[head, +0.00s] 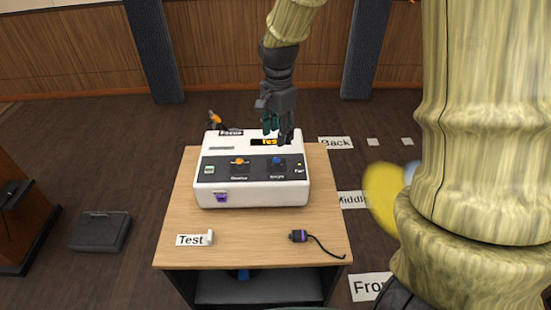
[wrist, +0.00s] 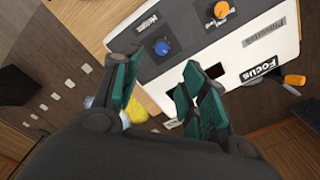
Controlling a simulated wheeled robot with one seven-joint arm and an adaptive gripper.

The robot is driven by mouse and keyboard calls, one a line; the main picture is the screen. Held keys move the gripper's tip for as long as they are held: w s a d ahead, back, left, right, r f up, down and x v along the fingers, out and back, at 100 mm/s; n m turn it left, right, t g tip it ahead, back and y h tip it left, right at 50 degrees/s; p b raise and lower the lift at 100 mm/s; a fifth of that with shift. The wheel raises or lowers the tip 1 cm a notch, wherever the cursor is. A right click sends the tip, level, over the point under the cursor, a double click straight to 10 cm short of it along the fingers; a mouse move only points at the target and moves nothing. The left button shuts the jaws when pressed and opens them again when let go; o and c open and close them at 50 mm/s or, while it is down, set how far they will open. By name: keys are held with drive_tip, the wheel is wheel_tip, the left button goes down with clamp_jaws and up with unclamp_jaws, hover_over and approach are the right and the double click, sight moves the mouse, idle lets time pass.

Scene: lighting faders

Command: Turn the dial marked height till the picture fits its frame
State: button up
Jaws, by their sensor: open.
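A blue dial (head: 277,161) sits on the dark panel of a white console (head: 250,194). It also shows in the wrist view (wrist: 162,46), beside a label that seems to read Height (wrist: 147,22). A black display with orange letters "Tes" (head: 265,142) is on the console's top, partly hidden by my gripper; I cannot tell how it fits any frame. My gripper (head: 280,130) is open and empty above the console's back part, behind the blue dial. In the wrist view the fingers (wrist: 160,86) are spread, with the blue dial beyond them.
An orange dial (head: 239,162) is left of the blue one. An orange-handled part (head: 215,118) stands at the back by the Focus label (head: 231,133).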

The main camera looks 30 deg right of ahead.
sight(277, 160)
drive_tip(key=shift+w+a+f+p, duration=0.1)
drive_tip(key=shift+f+p, duration=0.35)
drive_tip(key=shift+f, duration=2.15)
drive_tip(key=shift+w+a+f+p, duration=0.1)
drive_tip(key=shift+f+p, duration=0.3)
drive_tip(key=shift+f, duration=2.15)
drive_tip(key=shift+c, duration=0.4)
clamp_jaws()
